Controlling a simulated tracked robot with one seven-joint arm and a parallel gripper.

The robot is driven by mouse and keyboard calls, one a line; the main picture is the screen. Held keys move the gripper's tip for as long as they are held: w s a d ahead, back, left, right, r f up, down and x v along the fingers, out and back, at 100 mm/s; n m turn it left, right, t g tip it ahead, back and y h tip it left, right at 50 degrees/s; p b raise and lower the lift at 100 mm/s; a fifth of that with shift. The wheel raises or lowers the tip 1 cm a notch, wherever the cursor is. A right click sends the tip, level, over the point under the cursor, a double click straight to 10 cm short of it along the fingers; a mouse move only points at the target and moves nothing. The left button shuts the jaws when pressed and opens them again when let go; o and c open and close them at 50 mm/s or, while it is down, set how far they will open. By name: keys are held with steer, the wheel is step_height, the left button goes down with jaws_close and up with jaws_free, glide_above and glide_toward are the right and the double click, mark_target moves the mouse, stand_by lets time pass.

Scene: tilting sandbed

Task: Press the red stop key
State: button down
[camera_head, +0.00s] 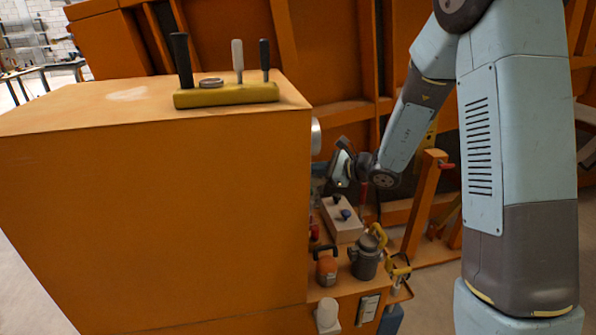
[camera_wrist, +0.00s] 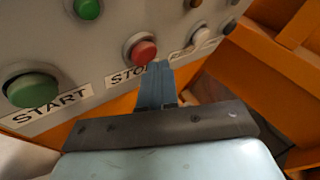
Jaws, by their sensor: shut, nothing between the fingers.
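The red stop key (camera_wrist: 143,50) is a round red button in a pale collar on a grey panel, with a STOP label below it, partly covered. My gripper (camera_wrist: 158,67) is shut and empty. Its blue fingertips overlap the lower right edge of the red key in the wrist view; whether they touch it I cannot tell. In the head view my gripper is largely hidden at the orange cabinet's right edge, and the red key cannot be made out.
A large green START button (camera_wrist: 33,88) is left of the red key. Another green button (camera_wrist: 88,8) is above, and pale buttons (camera_wrist: 195,34) are to the right. The orange cabinet (camera_head: 160,210) carries a yellow tool holder (camera_head: 226,95). A dark canister (camera_head: 366,257) stands on the lower ledge.

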steer(key=shift+w+d, duration=0.15)
steer(key=shift+d, duration=0.25)
steer(key=shift+w+d, duration=0.2)
steer(key=shift+d, duration=0.6)
steer(key=shift+w+d, duration=0.25)
steer(key=shift+d, duration=0.55)
steer(key=shift+w+d, duration=0.2)
steer(key=shift+d, duration=0.6)
steer(key=s+d+r+n+g+h, duration=0.1)
steer(key=s+r+n+g+h, duration=0.1)
steer(key=s+r+n, duration=0.5)
steer(key=s+d+r+n+g+h, duration=0.1)
steer(key=s+r+n+g, duration=0.25)
steer(key=s, duration=0.65)
steer(key=s+d+r+n+t+h, duration=0.2)
steer(key=s+d+r+n+h, duration=0.1)
steer(key=s+d+h, duration=0.2)
steer(key=s+d+r+n+t+h, duration=0.2)
steer(key=s+d+r+n+h, duration=0.1)
steer(key=s+d, duration=0.7)
steer(key=shift+s+d+r+n+h, duration=0.25)
steer(key=shift+s+r+n+h, duration=0.1)
steer(key=shift+s+n+h, duration=0.55)
